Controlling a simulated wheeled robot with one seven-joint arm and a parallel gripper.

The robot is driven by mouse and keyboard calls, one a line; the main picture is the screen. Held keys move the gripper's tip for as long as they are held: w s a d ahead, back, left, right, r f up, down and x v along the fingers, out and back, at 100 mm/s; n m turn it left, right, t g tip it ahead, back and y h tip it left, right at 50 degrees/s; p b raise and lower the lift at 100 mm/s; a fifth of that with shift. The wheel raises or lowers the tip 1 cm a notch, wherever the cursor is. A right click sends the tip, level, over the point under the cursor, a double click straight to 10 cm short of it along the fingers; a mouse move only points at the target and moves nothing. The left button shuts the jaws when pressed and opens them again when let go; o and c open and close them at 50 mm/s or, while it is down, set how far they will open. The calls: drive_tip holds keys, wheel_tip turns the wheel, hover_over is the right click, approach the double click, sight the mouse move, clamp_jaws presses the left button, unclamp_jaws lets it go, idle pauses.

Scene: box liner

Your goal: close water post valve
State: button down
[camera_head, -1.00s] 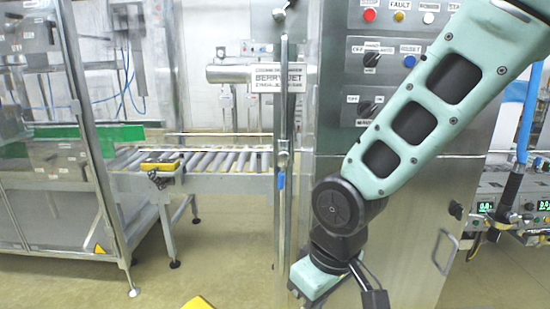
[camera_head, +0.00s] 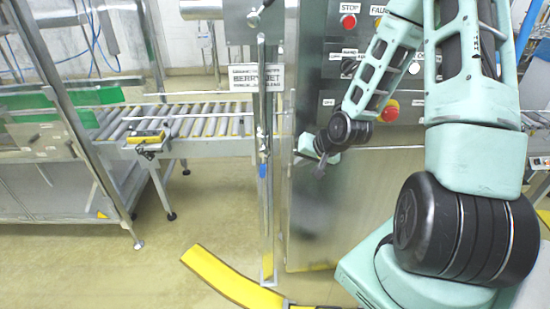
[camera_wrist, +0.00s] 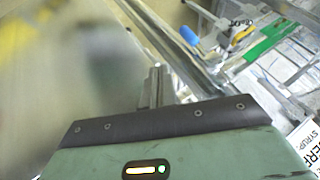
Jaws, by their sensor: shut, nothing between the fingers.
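The water post (camera_head: 268,215) is a thin upright steel pipe standing in front of the steel cabinet. Its valve shows a blue lever (camera_head: 262,170) that hangs down along the pipe. In the wrist view the blue lever (camera_wrist: 189,36) lies above and right of the fingers, beside the slanting pipe (camera_wrist: 180,55). My gripper (camera_head: 320,171) is right of the pipe in the head view, apart from the lever, and its fingers are small there. In the wrist view my gripper (camera_wrist: 157,80) has its fingers together with nothing between them.
The steel cabinet (camera_head: 310,215) with buttons stands behind my arm. A roller conveyor (camera_head: 205,125) is behind left, and a glazed machine frame (camera_head: 75,130) is at far left. A yellow curved floor guard (camera_head: 230,277) lies near the post's foot. Open floor is at left.

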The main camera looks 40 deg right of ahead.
sight(263, 163)
drive_tip(key=w+a+f+b, duration=0.3)
drive_tip(key=w+f+b, duration=0.4)
drive_tip(key=w+b, duration=0.1)
drive_tip(key=shift+w+a+f, duration=0.2)
drive_tip(key=shift+w, duration=0.15)
